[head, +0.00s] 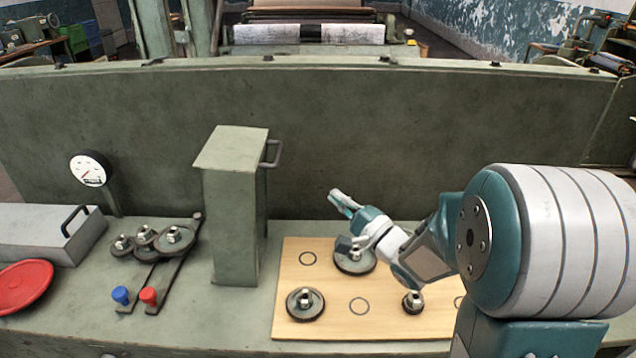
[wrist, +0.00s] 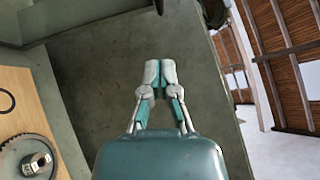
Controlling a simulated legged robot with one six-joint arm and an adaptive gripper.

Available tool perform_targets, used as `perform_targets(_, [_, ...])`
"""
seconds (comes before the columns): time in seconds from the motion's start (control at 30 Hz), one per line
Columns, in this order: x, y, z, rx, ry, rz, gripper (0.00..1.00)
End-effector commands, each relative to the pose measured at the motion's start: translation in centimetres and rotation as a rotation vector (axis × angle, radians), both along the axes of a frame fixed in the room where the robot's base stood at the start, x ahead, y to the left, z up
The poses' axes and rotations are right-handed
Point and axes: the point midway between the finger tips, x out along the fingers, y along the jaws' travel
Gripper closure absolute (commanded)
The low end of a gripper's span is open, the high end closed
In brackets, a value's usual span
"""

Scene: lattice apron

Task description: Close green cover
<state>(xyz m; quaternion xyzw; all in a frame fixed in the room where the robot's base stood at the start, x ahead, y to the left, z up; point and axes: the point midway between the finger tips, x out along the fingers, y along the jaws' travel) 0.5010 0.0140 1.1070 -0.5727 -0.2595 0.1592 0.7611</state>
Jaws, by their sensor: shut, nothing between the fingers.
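The green cover (head: 232,215) stands upright on the bench in the head view, a tall box shape with a flat top and a grey handle (head: 272,153) on its right side. My gripper (head: 338,197) is to the right of the cover and its handle, apart from both, above the far part of the wooden board. In the wrist view the two fingertips of my gripper (wrist: 160,72) are together with nothing between them.
The wooden board (head: 283,262) holds several gears; one gear (wrist: 27,160) shows in the wrist view. Left of the cover are linked gears (head: 148,240), blue (head: 120,295) and red (head: 149,297) knobs, a gauge (head: 90,168) and a red disc (head: 22,286). A green wall (head: 400,130) rises behind.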

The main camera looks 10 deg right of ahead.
Motion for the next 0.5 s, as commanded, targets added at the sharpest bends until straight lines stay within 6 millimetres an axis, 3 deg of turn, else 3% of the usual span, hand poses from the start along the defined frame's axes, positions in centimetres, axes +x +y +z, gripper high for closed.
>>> perform_targets(0.5, [7.3, 5.9, 2.1, -0.003, -0.002, 0.002, 1.0])
